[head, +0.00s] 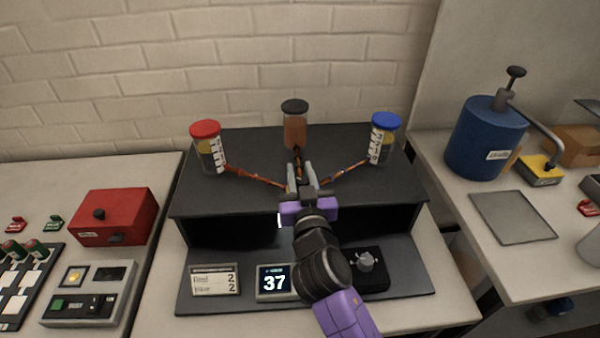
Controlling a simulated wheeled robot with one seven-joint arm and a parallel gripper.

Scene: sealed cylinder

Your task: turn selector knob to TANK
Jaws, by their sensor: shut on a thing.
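My gripper (301,180) is at the middle of the dark raised shelf, where the orange tubes meet. It is shut on a small part at that junction, which its fingers mostly hide. I cannot tell whether this part is the selector knob. A grey knob (367,262) stands on a black box at the lower right of the station, just right of my arm and apart from my gripper. No TANK mark is readable.
Red-lidded (206,146), dark-lidded (295,126) and blue-lidded (384,138) jars stand on the shelf (240,145). A display (274,282) reads 37, beside a card (213,280). A blue cylinder (484,138) stands on the right bench, a red box (114,217) on the left.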

